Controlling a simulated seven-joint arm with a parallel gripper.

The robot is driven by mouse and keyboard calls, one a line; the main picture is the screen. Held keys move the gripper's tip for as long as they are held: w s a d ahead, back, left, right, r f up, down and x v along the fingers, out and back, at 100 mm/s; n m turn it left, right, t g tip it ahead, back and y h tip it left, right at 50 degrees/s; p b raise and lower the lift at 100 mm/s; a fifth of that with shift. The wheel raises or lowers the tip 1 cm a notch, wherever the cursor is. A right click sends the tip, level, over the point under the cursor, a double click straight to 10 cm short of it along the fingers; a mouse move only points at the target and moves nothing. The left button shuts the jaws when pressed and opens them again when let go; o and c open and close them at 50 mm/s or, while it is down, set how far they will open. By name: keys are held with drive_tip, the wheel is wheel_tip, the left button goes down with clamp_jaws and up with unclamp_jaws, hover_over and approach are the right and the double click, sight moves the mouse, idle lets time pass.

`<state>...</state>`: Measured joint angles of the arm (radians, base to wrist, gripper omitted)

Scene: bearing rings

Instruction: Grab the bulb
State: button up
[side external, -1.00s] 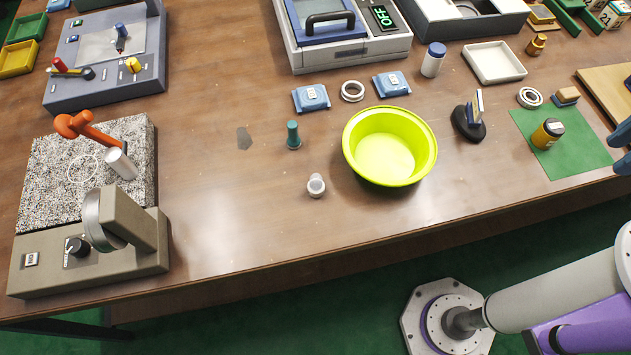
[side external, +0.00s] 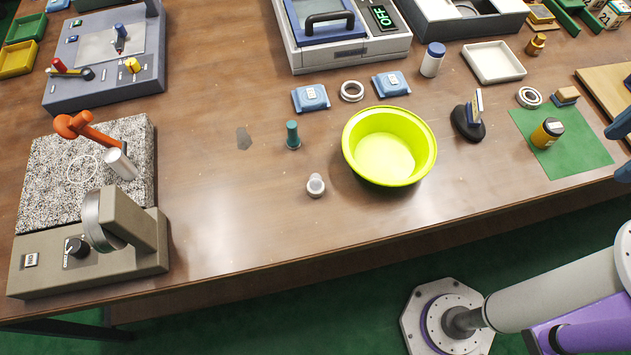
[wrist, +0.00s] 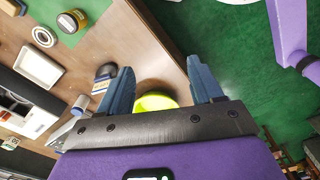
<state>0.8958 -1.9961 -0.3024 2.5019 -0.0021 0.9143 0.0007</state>
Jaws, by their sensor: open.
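A small whitish, rounded object (side external: 316,186), which looks like the bulb, is on the table in the side external view, left of and a little below the yellow-green bowl (side external: 428,160). It is too small to make out fully. My gripper (side external: 619,150) shows only by its blue fingertips at the right edge of that view, far from the bulb. In the wrist view my gripper (wrist: 162,68) is open and empty. The bowl's yellow-green edge (wrist: 155,102) shows between the fingers. I cannot make out the bulb in the wrist view.
A teal peg (side external: 292,136) stands near the bulb. A black stand (side external: 468,124) and a black-and-yellow jar (side external: 548,133) on a green mat (side external: 585,155) lie between my gripper and the bowl. Bare table surrounds the bulb, with the front edge below it.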

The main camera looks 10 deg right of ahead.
drive_tip(key=w+f+n+t+h, duration=0.4)
drive_tip(key=w+n+h, duration=0.1)
drive_tip(key=w+n, duration=0.15)
drive_tip(key=w+a+n+t, duration=0.4)
drive_tip(key=w+a, duration=0.1)
drive_tip(key=n+t+y, duration=0.2)
drive_tip(key=n+y, duration=1.1)
drive_tip(key=n, duration=0.8)
approach(321, 186)
drive_tip(key=v, duration=0.6)
drive_tip(key=shift+w+d+f, duration=0.15)
drive_tip(key=shift+d+f, duration=0.1)
drive_tip(key=shift+d, duration=0.2)
drive_tip(key=shift+w+a+f, duration=0.1)
drive_tip(key=shift+a+f, duration=0.1)
drive_tip(key=shift+a, duration=0.05)
drive_tip(key=x, duration=1.1)
drive_tip(key=shift+w+a+r, duration=0.15)
drive_tip(key=shift+a, duration=0.05)
drive_tip(key=shift+a+x, duration=0.25)
drive_tip(key=shift+x, duration=2.45)
